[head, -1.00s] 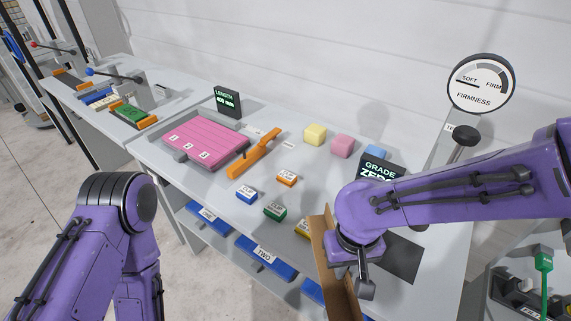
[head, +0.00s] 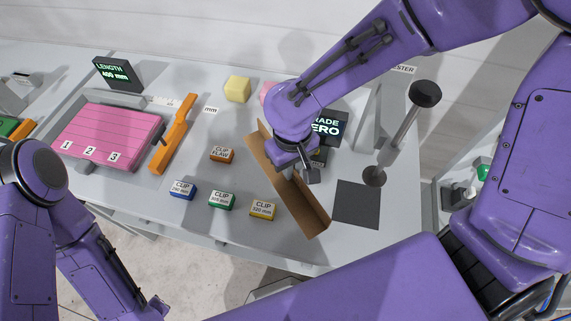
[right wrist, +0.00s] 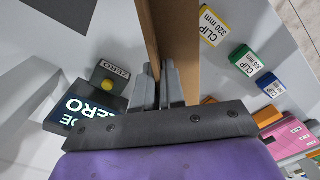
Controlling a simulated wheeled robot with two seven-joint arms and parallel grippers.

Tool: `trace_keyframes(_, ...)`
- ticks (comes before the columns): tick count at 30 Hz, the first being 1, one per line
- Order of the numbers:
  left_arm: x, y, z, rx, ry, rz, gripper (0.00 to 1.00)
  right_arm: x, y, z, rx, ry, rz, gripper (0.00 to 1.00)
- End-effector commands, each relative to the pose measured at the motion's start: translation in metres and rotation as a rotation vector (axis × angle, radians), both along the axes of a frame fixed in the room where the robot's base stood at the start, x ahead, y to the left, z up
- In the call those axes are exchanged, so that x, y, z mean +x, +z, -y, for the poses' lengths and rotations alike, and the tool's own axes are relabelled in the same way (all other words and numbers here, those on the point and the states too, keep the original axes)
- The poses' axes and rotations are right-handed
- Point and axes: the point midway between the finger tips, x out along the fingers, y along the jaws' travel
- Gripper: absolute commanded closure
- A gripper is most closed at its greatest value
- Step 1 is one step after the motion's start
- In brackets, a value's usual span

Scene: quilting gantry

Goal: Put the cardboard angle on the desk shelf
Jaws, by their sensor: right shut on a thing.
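The cardboard angle (head: 302,205) is a long brown L-shaped strip. It lies slantwise over the right half of the desk (head: 225,115), between the clip blocks and a dark square pad. My right gripper (head: 303,175) is shut on it near its middle; the arm hides part of its far end. In the right wrist view the fingers (right wrist: 167,85) pinch the upright wall of the cardboard angle (right wrist: 180,40). I cannot tell whether it touches the desk top. The shelf under the desk is hardly visible now.
Blue, green and yellow clip blocks (head: 222,201) stand just left of the cardboard. The Grade Zero display (head: 329,128) is behind it. A firmness tester post (head: 400,135) and the dark pad (head: 357,204) are on the right. A pink board (head: 108,135) lies at the left.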

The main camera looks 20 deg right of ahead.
Motion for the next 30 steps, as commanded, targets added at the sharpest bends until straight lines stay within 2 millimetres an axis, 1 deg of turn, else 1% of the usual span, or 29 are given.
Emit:
trace_keyframes(1,0.0,0.008,0.0,0.0,0.0,0.001,0.65,0.013,-0.003,0.005,0.001,-0.003,-0.005,1.0)
trace_keyframes(2,0.001,0.009,0.0,0.0,0.0,0.002,0.65,0.02,-0.008,0.008,0.001,-0.003,-0.006,1.0)
trace_keyframes(3,0.001,0.009,0.0,0.0,0.0,0.002,0.65,0.026,-0.02,0.011,-0.001,-0.001,-0.008,1.0)
trace_keyframes(6,0.0,0.013,0.0,0.0,0.0,0.002,0.65,0.043,-0.041,0.017,0.0,0.0,-0.005,1.0)
trace_keyframes(9,0.001,0.015,0.0,0.0,0.0,0.002,0.65,0.053,-0.053,0.021,0.0,0.001,-0.001,1.0)
trace_keyframes(11,0.0,0.016,0.0,0.0,0.001,0.001,0.65,0.057,-0.058,0.023,0.001,0.0,-0.001,1.0)
trace_keyframes(13,0.0,0.019,0.0,0.001,0.0,0.001,0.65,0.063,-0.068,0.026,-0.001,0.002,-0.003,1.0)
trace_keyframes(15,0.0,0.019,0.0,0.001,0.0,0.001,0.65,0.062,-0.082,0.025,-0.002,0.003,-0.004,1.0)
trace_keyframes(18,0.0,0.02,0.0,0.0,0.001,0.001,0.65,0.062,-0.094,0.025,-0.001,0.003,-0.001,1.0)
trace_keyframes(29,0.001,0.018,0.0,0.0,0.0,0.002,0.65,0.062,-0.099,0.025,0.0,0.003,0.001,1.0)
trace_keyframes(30,0.0,0.018,0.0,0.0,0.0,0.002,0.65,0.062,-0.1,0.025,0.0,0.003,0.0,0.87)
